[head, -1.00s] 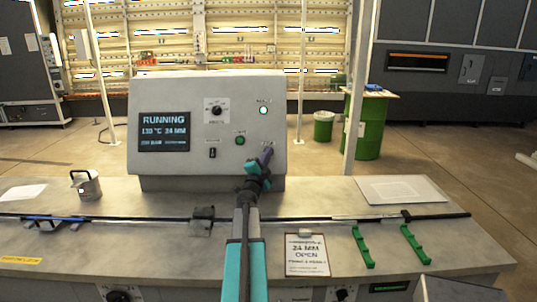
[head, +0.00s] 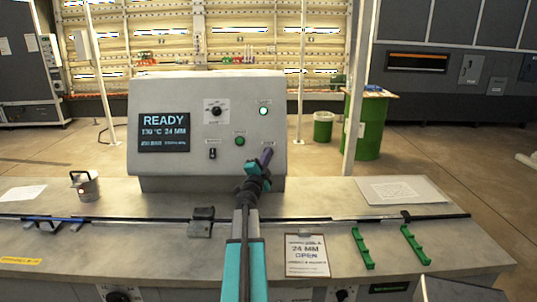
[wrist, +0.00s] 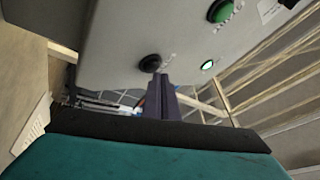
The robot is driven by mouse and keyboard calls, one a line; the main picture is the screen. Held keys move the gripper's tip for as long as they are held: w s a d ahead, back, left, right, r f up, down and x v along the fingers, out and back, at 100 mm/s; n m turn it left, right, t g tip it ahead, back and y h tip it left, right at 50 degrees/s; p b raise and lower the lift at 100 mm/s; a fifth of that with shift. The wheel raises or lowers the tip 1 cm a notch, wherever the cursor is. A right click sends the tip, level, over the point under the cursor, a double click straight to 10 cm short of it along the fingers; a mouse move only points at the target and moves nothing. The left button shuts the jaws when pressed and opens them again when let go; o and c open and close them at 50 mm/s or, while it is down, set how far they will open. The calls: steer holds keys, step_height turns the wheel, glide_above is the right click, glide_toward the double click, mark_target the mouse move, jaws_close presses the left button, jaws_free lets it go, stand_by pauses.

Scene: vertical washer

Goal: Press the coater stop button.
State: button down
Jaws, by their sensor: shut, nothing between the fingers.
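In the head view that spot is hidden behind my gripper (head: 266,156). My gripper is shut and empty, with its purple fingers pointing at the panel's lower right. The fingertips also show in the wrist view (wrist: 160,82), close to the dark button; I cannot tell whether they touch it.
A green button (head: 240,141), also in the wrist view (wrist: 222,10), a lit indicator (head: 264,110), a knob (head: 216,111) and a switch (head: 212,153) share the panel. A rod (head: 300,219), green brackets (head: 362,248) and a clipboard (head: 307,257) lie on the bench.

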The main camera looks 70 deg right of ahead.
steer(key=shift+s+a+r, duration=0.15)
steer(key=shift+a, duration=0.15)
steer(key=shift+s+a+r+p, duration=0.25)
steer(key=shift+a+r, duration=0.15)
steer(key=shift+a, duration=0.3)
steer(key=shift+s+a+r+p, duration=0.2)
steer(key=shift+s+a+r, duration=0.15)
steer(key=shift+a, duration=0.35)
steer(key=shift+s+a+r+p, duration=0.25)
steer(key=shift+a+r, duration=0.15)
steer(key=shift+a, duration=0.3)
steer(key=shift+w, duration=0.1)
